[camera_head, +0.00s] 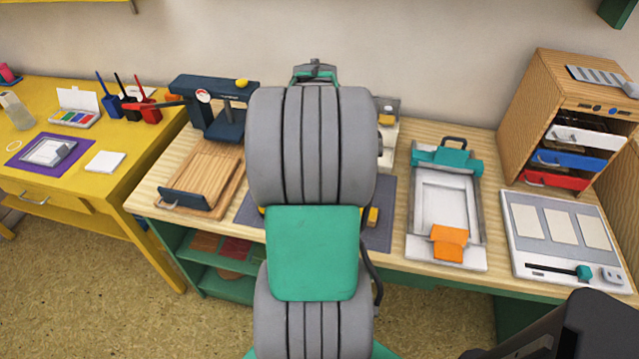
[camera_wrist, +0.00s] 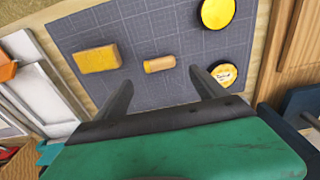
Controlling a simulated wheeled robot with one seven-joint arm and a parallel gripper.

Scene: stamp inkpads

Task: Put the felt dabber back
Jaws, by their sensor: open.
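In the head view my arm hides the cylinder and gripper; only parts of the mat (camera_head: 381,238) show.
On the mat are a yellow-orange block (camera_wrist: 97,58), a yellow disc (camera_wrist: 217,12) and a round labelled tin (camera_wrist: 207,76) close by the right finger. A white-and-teal frame (camera_head: 446,200) stands right, a slatted wooden board (camera_head: 205,172) left. A pale holder (camera_head: 388,150) is behind.

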